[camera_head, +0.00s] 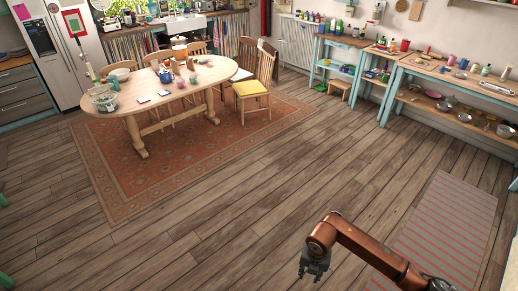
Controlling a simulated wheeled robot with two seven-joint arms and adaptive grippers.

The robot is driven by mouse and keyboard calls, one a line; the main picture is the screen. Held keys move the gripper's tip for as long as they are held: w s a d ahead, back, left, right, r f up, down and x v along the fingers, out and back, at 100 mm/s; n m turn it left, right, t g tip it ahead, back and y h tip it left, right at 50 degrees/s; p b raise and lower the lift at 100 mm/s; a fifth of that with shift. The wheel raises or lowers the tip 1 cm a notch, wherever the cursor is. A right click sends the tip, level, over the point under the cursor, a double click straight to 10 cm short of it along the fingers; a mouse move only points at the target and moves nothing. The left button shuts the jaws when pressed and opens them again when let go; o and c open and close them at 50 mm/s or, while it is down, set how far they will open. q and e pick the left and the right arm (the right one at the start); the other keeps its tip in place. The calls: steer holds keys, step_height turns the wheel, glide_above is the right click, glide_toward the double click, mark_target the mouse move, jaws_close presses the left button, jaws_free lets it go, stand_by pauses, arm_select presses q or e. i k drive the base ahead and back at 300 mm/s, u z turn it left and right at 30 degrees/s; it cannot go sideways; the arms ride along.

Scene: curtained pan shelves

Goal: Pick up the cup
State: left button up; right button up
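An oval wooden dining table (215,76) stands at the upper left, far from me. Several small items are on it, among them a dark blue vessel (165,75) and small reddish ones; they are too small to tell which is a cup. A red cup-like thing (405,45) stands on the wooden counter at the upper right. My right gripper (312,276) hangs over bare floor at the bottom, far from these things. It is small and dark, and its finger opening is unclear. My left gripper is not in view.
Blue-framed shelves and a counter (440,72) line the right wall. A striped mat (450,215) lies at the right. The middle floor is clear.

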mark_target(182, 85)
steer(key=z, duration=0.5)
steer(key=i, duration=2.95)
steer(key=u, duration=0.15)
steer(key=i, duration=2.65)
steer(key=u, duration=0.5)
steer(key=i, duration=1.95)
steer(key=u, duration=1.95)
steer(key=i, duration=1)
steer(key=u, duration=1.4)
steer(key=i, duration=0.55)
steer(key=u, duration=0.1)
